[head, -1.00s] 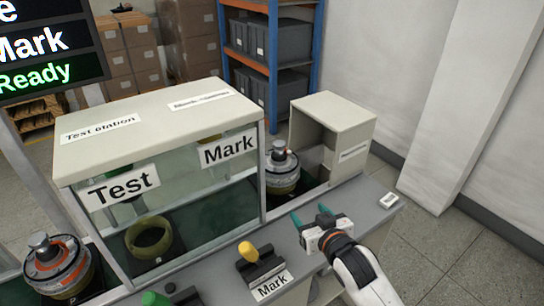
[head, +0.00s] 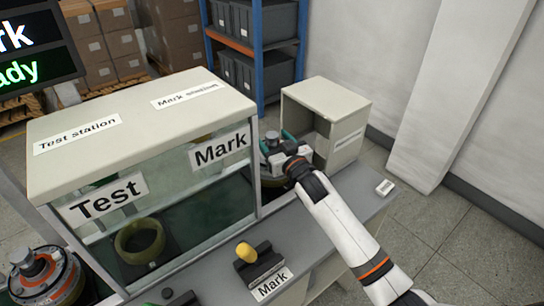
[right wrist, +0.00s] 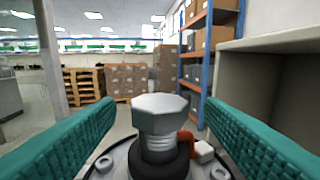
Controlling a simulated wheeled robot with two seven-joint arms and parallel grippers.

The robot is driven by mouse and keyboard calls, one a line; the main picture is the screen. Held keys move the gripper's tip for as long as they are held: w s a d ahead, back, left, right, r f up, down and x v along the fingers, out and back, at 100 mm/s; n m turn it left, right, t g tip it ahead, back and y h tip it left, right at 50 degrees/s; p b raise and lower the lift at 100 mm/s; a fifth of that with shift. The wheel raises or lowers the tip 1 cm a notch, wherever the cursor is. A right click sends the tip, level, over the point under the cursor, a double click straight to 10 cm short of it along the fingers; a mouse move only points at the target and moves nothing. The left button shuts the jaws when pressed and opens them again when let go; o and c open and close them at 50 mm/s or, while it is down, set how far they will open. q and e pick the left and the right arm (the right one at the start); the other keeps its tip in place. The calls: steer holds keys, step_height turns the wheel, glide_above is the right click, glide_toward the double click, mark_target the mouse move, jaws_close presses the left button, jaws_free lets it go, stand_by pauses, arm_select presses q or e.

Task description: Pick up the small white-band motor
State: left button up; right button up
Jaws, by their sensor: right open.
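A motor (head: 271,170) with a pale band sits in the bay right of the Mark station; the gripper now hides most of it in the head view. In the right wrist view its hexagonal grey shaft top (right wrist: 160,116) is near and central. My right gripper (right wrist: 158,125) is open, with one teal finger on each side of the shaft and a gap to each. In the head view the right gripper (head: 282,146) is over the motor's top. Another motor (head: 45,278), with an orange-red band, stands at lower left. My left gripper is not in view.
The glass-fronted station (head: 150,125) stands close left of the motor. An open beige box (head: 334,112) stands close right. A yellow knob (head: 246,252) and a Mark label (head: 272,284) are at the bench's front. Blue shelving (head: 257,70) stands behind.

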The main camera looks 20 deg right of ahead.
mark_target(269, 133)
steer(key=w, duration=0.3)
steer(key=shift+w+a+f, duration=0.1)
steer(key=shift+w+a, duration=0.1)
steer(key=shift+a, duration=0.1)
steer(key=shift+s, duration=0.1)
jaws_close()
steer(key=shift+r, duration=0.3)
